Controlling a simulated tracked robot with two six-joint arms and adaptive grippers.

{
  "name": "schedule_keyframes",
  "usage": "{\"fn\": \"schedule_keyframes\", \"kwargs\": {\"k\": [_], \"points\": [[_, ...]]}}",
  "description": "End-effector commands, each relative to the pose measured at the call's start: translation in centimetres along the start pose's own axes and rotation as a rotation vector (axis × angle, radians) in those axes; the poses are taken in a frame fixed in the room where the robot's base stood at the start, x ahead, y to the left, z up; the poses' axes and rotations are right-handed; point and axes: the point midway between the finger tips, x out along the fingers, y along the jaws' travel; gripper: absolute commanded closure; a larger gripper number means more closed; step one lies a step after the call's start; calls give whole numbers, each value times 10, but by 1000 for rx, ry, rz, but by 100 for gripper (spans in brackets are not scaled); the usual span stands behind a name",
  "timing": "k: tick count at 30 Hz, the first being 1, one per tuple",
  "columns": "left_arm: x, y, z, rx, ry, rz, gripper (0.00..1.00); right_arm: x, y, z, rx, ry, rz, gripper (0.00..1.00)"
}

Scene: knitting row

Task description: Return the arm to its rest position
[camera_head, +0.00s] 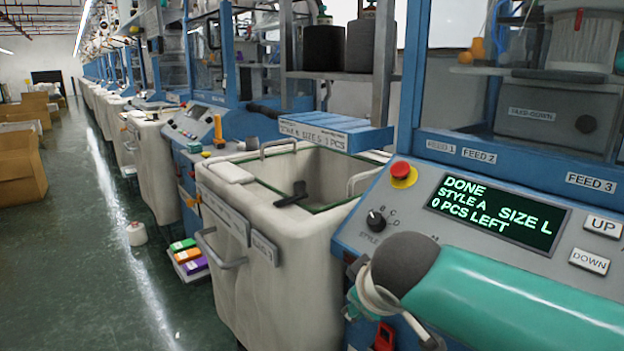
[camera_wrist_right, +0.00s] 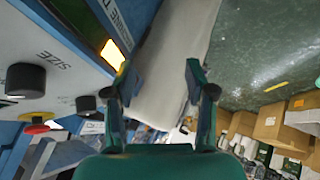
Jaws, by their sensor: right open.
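My right arm (camera_head: 510,295), teal with a dark grey joint, reaches in from the lower right of the head view, in front of the control panel. Its gripper cannot be made out there. In the right wrist view my right gripper (camera_wrist_right: 158,76) is open, its two dark fingers apart with nothing held between them. A pale surface lies beyond the fingers. My left arm and gripper are not in view.
The control panel's display (camera_head: 497,212) reads DONE, STYLE A, SIZE L, 0 PCS LEFT. A red stop button (camera_head: 401,170) and STYLE knob (camera_head: 376,221) sit beside it. A white bin (camera_head: 245,285) stands left of the panel. The green aisle floor (camera_head: 90,250) is mostly clear.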

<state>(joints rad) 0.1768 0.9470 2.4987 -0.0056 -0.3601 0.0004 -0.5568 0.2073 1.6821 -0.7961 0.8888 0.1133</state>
Motion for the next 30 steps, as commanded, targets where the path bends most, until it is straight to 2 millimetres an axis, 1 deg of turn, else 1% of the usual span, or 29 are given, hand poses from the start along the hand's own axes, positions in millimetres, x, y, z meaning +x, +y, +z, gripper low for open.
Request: {"fn": "schedule_keyframes", "kwargs": {"k": [1,2,3,5,6,8,9,11,12,15,18,21,24,30], "points": [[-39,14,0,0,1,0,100,22,-13,6,11,-66,-94,45],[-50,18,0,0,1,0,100,38,-25,15,29,-90,-149,45],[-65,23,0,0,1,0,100,56,-42,30,63,-121,-219,45],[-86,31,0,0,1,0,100,77,-66,54,130,-167,-316,45],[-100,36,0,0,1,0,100,87,-81,72,187,-199,-373,45],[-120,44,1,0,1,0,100,96,-103,101,287,-247,-446,45],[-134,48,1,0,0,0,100,98,-116,120,361,-281,-486,45],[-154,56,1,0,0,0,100,95,-135,150,479,-332,-528,45],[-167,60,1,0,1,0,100,91,-145,168,559,-365,-545,45],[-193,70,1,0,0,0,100,74,-167,210,735,-446,-554,45],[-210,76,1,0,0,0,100,56,-181,242,865,-512,-533,45],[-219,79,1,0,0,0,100,44,-190,261,942,-555,-509,45],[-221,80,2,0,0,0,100,40,-193,271,976,-572,-494,45],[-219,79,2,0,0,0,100,41,-195,273,980,-573,-490,45]]}}
